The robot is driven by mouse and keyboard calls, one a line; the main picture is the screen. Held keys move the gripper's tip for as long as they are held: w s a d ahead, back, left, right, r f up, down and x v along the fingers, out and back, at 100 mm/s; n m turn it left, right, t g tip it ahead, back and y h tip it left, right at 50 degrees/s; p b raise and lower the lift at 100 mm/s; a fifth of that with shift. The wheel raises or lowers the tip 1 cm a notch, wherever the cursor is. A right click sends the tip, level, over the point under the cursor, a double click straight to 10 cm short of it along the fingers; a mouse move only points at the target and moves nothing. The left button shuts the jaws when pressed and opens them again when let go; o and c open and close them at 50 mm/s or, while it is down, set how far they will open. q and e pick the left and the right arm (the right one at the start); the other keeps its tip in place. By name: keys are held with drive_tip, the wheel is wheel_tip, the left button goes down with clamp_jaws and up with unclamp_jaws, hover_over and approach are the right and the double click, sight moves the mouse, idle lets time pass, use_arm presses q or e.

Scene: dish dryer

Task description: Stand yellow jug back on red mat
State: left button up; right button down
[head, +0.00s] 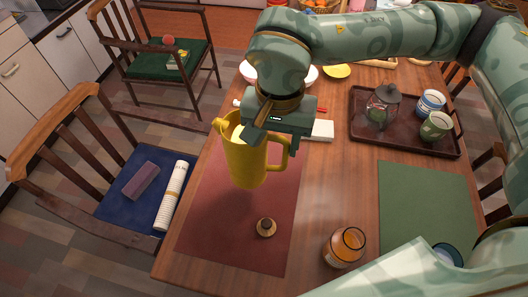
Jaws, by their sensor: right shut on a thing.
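The yellow jug (246,162) is roughly upright over the far part of the red mat (215,225), with its handle to the right and its spout to the left. I cannot tell whether its base touches the mat. My right gripper (262,136) comes down from above and is shut on the jug near its rim. The gripper hides part of the jug's top. My left gripper is not in view.
A small round brown object (266,227) sits on the mat in front of the jug. An amber glass jar (345,247) stands right of the mat. A dark tray (393,142) holds a lantern and cups. A green mat (425,200) lies at the right.

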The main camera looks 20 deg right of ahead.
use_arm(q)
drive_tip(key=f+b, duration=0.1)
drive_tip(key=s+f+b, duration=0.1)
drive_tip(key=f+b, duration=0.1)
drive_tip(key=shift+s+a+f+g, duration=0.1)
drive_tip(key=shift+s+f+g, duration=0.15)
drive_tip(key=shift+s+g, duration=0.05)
use_arm(e)
drive_tip(key=w+f, duration=0.4)
drive_tip(key=f, duration=0.4)
drive_tip(key=shift+w+f, duration=0.15)
drive_tip(key=shift+f, duration=0.15)
drive_tip(key=c, duration=0.7)
unclamp_jaws()
drive_tip(key=shift+f, duration=0.1)
